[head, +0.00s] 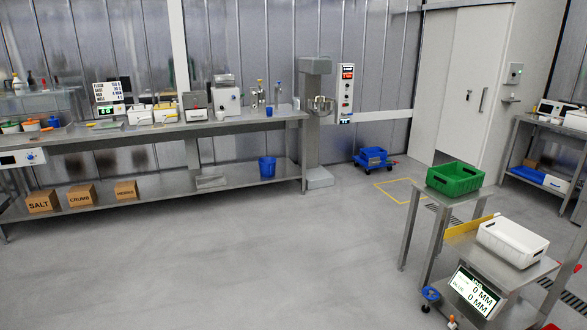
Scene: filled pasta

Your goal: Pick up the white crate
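The white crate (512,243) sits on a low steel table (478,262) at the right of the head view.
A green crate (455,180) stands on a taller steel stand just behind the white crate. A display (474,290) is on the table's front. A long steel bench (150,132) runs along the back wall. The grey floor (240,245) in the middle is clear.

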